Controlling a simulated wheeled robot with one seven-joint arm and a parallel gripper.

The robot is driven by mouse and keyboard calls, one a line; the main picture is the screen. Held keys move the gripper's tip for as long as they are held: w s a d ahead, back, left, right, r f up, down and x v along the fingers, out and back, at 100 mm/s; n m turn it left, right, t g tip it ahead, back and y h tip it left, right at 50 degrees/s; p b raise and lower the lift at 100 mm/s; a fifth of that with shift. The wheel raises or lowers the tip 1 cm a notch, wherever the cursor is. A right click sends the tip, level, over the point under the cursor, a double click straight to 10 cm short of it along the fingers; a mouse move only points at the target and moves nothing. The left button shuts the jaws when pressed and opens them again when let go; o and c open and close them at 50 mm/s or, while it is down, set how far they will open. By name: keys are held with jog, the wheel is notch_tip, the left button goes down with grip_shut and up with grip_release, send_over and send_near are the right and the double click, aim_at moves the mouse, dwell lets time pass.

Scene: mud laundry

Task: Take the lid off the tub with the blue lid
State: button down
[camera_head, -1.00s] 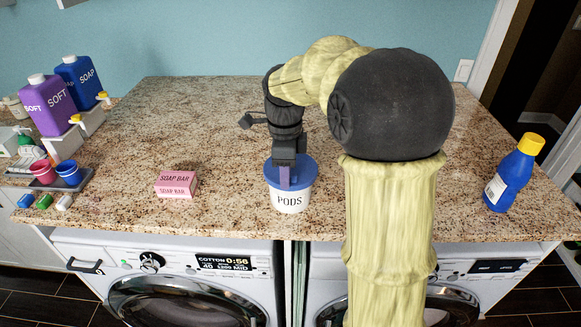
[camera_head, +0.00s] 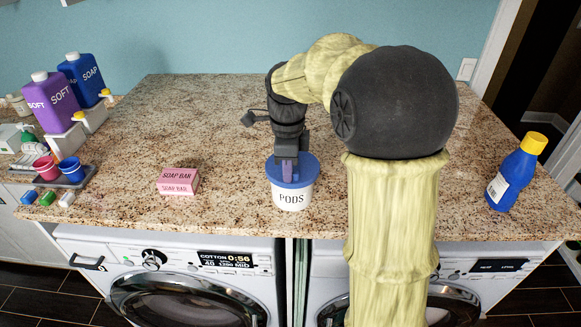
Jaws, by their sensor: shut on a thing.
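The tub (camera_head: 292,197) is white, reads PODS and stands upright on the granite counter near its front edge. Its blue lid (camera_head: 306,172) is on top and looks seated on the rim. My gripper (camera_head: 290,172) points down from above at the middle of the lid, with its fingers shut on the lid. The fingers and wrist cover part of the lid, so the exact grip point is hidden.
A pink soap bar box (camera_head: 177,181) lies left of the tub. A blue bottle with a yellow cap (camera_head: 514,175) stands at the right. Purple (camera_head: 54,100) and blue (camera_head: 83,78) jugs and small cups are at the far left. The counter (camera_head: 190,120) behind is clear.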

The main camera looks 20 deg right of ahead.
notch_tip(320, 180, up, 10)
jog(key=b, duration=0.1)
dwell(0.4)
dwell(0.5)
